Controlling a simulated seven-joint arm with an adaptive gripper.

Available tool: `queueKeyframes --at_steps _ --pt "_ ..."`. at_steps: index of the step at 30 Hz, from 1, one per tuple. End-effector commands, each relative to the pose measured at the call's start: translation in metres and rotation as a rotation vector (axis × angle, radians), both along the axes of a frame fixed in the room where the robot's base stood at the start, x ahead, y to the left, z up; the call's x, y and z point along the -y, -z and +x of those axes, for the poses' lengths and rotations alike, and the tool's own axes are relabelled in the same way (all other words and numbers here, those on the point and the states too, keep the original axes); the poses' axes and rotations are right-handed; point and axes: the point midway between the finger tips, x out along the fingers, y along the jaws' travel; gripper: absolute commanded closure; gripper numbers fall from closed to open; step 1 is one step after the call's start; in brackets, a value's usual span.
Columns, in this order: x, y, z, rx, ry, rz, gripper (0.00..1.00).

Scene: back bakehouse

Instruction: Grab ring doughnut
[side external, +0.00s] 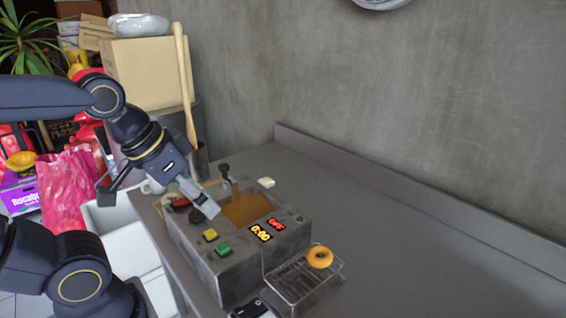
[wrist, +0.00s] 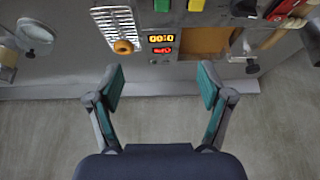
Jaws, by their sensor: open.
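A golden ring doughnut (side external: 320,257) lies on the wire rack of a small metal drain tray (side external: 300,300) at the front right of the fryer. In the wrist view the doughnut (wrist: 123,47) shows at the upper left, at one end of the slotted rack. My gripper (side external: 205,208) hangs over the left part of the fryer, well to the left of the doughnut. In the wrist view my gripper (wrist: 161,82) has its two fingers spread wide with nothing between them.
The grey metal fryer (side external: 205,265) holds brown oil (side external: 247,208) and has yellow and green buttons and a lit display (side external: 261,232). A rolling pin (side external: 184,85) stands upright in a holder behind my gripper. The counter (side external: 420,255) to the right is clear up to the wall.

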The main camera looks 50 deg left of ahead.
Motion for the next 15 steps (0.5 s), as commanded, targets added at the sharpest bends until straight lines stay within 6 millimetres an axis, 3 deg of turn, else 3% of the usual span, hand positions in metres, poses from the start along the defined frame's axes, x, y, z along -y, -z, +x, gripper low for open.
queueKeyframes --at_steps 12,15 --pt "0.0 0.001 -0.003 -0.013 -0.006 -0.003 0.09" --pt "0.0 -0.018 0.002 -0.006 -0.017 -0.008 0.09"
